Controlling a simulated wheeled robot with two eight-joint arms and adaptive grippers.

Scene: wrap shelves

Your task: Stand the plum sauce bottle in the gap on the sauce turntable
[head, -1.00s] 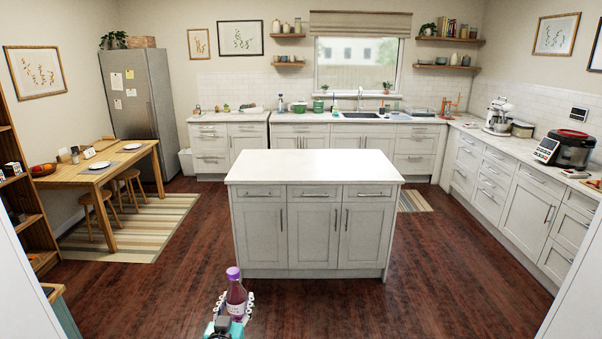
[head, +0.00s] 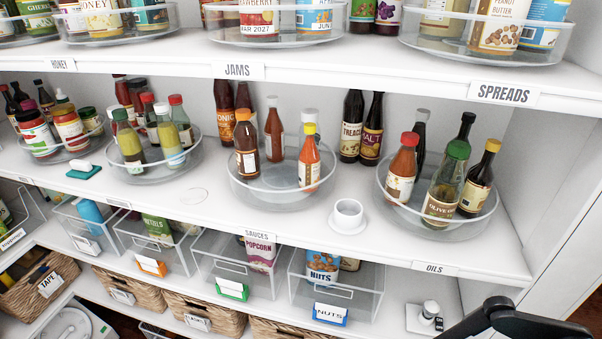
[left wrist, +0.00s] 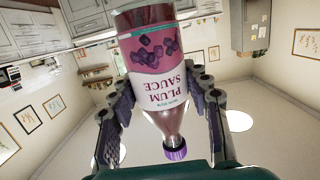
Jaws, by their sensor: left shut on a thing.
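The plum sauce bottle (left wrist: 158,75) has dark purple sauce, a white-and-purple label and a purple cap. In the left wrist view it appears cap-down in the picture. My left gripper (left wrist: 158,100) is shut on it, with fingers on both sides. The head view shows neither this bottle nor my left gripper. The sauce turntable (head: 268,200) is a clear round tray above the SAUCES label. It holds an orange-capped brown bottle (head: 246,148), a yellow-capped orange bottle (head: 309,165) and others behind. Bare tray floor shows between the two front bottles.
A small white cup on a saucer (head: 348,218) stands right of the sauce turntable. The oils turntable (head: 440,228) is further right. Another bottle turntable (head: 150,175) is to the left. The jams shelf (head: 300,68) overhangs above. Clear bins (head: 228,270) sit below.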

